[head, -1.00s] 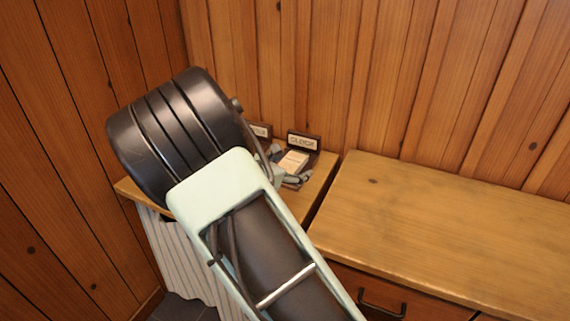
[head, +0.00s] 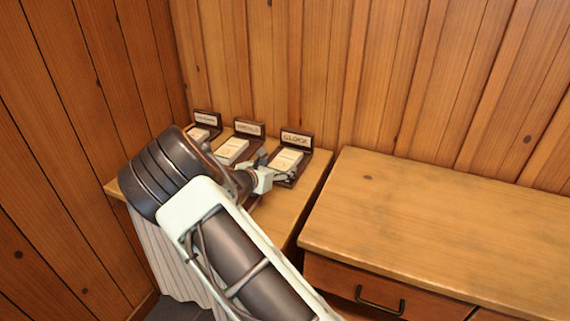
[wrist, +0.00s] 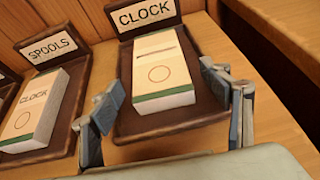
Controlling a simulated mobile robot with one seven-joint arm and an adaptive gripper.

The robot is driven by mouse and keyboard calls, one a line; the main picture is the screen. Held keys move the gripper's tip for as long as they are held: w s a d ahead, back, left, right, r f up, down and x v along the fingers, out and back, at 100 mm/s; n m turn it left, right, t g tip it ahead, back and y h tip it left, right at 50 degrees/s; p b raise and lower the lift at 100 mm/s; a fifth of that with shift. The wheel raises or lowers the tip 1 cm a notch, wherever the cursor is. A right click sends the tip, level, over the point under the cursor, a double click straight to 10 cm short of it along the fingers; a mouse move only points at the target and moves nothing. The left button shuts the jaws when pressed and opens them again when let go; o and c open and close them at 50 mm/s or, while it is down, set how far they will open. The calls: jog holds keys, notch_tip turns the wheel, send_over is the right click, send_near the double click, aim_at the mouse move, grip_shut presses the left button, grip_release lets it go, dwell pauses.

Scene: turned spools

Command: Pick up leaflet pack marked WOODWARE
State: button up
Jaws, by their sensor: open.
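I cannot read WOODWARE for certain on any pack. A cream pack (wrist: 162,72) with a green end band and a circle lies in the dark tray under the CLOCK sign (wrist: 147,14); its small print is unreadable. It also shows in the head view (head: 286,160). My gripper (wrist: 165,100) is open, with one finger on each side of this pack's near part, apart from it. Another pack (wrist: 34,110), printed CLOCK, lies in the tray under the SPOOLS sign (wrist: 54,48). A third pack (head: 199,134) lies in the leftmost tray; its print is too small to read.
The trays stand in a row on a small wooden table (head: 312,190) against plank walls. A wooden cabinet (head: 430,215) with a drawer handle stands to the right, across a narrow gap. Its top is clear. Pleated cloth (head: 170,255) hangs below the table's left side.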

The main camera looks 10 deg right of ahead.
aim_at(285, 162)
jog(key=shift+x, duration=1.2)
jog(key=shift+r, duration=0.1)
jog(key=c, duration=1.4)
jog(key=shift+o, duration=0.2)
